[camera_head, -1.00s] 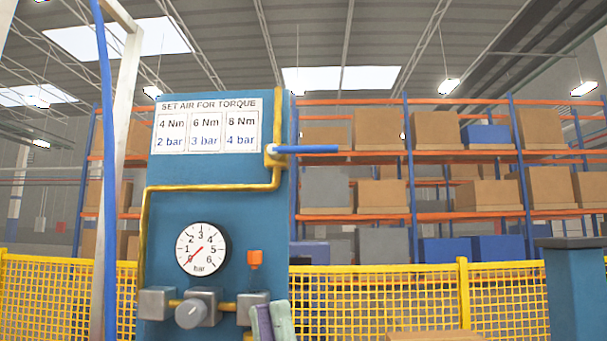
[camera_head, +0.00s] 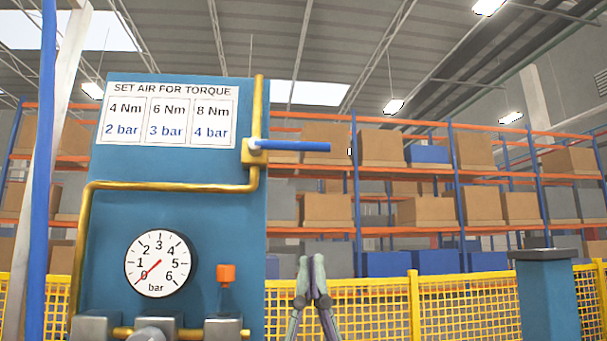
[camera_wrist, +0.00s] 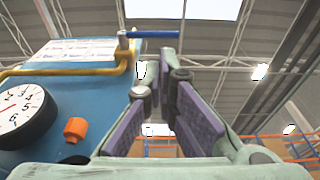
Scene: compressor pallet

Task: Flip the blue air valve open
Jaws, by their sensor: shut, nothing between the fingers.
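The blue air valve lever (camera_head: 295,147) sticks out level to the right from a yellow valve body (camera_head: 250,151) on the yellow pipe, at the upper right edge of the blue panel (camera_head: 205,215). The lever also shows at the top of the wrist view (camera_wrist: 155,34). My gripper (camera_head: 312,262) is shut and empty, pointing up. It is below the lever and apart from it, just right of the panel. In the wrist view my gripper's fingers (camera_wrist: 160,80) stand below the lever's right end.
A round pressure gauge (camera_head: 158,264) with its needle near 0 and an orange knob (camera_head: 226,274) are on the panel. A torque sign (camera_head: 171,115) is above. A blue post (camera_head: 550,295) stands at right. Yellow fence (camera_head: 450,308) and shelving lie behind.

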